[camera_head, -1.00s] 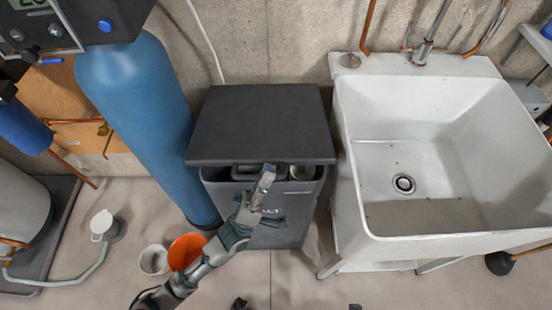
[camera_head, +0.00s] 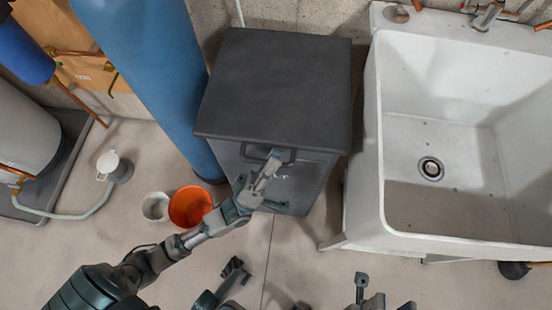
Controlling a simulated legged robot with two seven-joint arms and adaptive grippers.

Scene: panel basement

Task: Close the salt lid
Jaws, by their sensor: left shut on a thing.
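The salt bin (camera_head: 307,178) is a dark grey box standing on the floor beside the blue tank. Its flat dark lid (camera_head: 275,85) covers the top from this view, and no opening shows under its front edge. I cannot tell from above whether the lid sits flush. My left gripper (camera_head: 269,164) is at the bin's front, just below the lid's front edge, by a dark handle (camera_head: 286,154). It is shut on the handle, as far as shows; its fingers hide part of it. Dark jointed parts of mine show at the bottom edge; my right gripper's jaws are not clear there.
A white sink (camera_head: 430,215) stands close on the right. A blue tank (camera_head: 150,70) stands close on the left. An orange bucket (camera_head: 190,207) and a small white bucket (camera_head: 156,207) sit on the floor near my left arm. The floor in front is mostly clear.

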